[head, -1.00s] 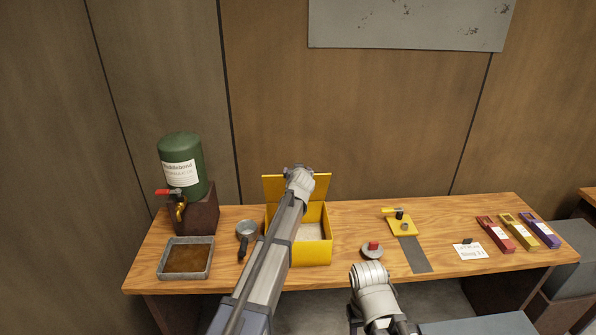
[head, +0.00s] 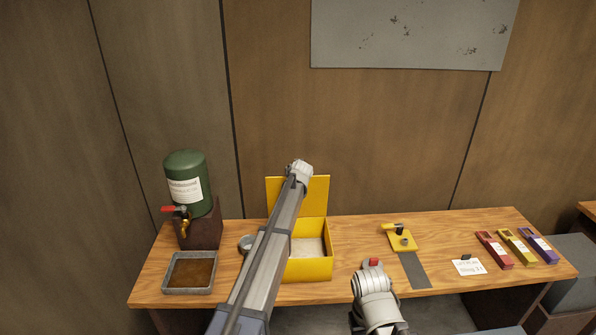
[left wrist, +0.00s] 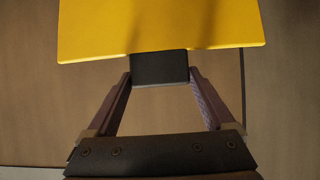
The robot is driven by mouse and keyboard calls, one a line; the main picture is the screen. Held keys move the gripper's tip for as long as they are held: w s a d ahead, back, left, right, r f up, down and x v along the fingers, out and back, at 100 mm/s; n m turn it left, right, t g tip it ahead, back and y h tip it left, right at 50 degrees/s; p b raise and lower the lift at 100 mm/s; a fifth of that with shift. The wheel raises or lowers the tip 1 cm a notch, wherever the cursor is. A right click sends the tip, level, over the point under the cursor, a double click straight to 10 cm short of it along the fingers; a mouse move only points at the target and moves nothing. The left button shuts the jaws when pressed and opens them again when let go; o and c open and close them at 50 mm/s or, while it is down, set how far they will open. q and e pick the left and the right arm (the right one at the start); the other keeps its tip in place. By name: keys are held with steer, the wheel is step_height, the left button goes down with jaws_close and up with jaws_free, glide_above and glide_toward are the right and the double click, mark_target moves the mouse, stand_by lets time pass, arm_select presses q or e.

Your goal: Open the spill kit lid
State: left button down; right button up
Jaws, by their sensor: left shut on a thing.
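The yellow spill kit box (head: 309,269) stands on the wooden table with pale material inside. Its yellow lid (head: 316,196) stands up at the back, roughly upright, so the box is open. In the left wrist view the lid (left wrist: 160,25) fills the top, with a dark tab (left wrist: 160,68) at its edge. My left gripper (left wrist: 160,82) is shut on this dark tab. In the head view my left arm crosses in front of the box and hides its left part; the fingers are hidden there. My right arm is low at the front, its fingers not visible.
A green drum (head: 186,182) with a red-handled tap stands at the left, above a grey tray (head: 189,287) of brown liquid. A pan (head: 246,242) is partly behind my left arm. A yellow valve plate (head: 401,240), a card and coloured boxes (head: 517,247) lie to the right.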

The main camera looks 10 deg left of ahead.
arm_select(q)
steer(key=shift+r, duration=0.1)
steer(key=shift+c, duration=1)
jaws_free()
steer(key=shift+o, duration=1)
steer(key=shift+s, duration=0.15)
steer(key=p+v, duration=0.3)
steer(key=v, duration=0.5)
steer(key=shift+p, duration=0.4)
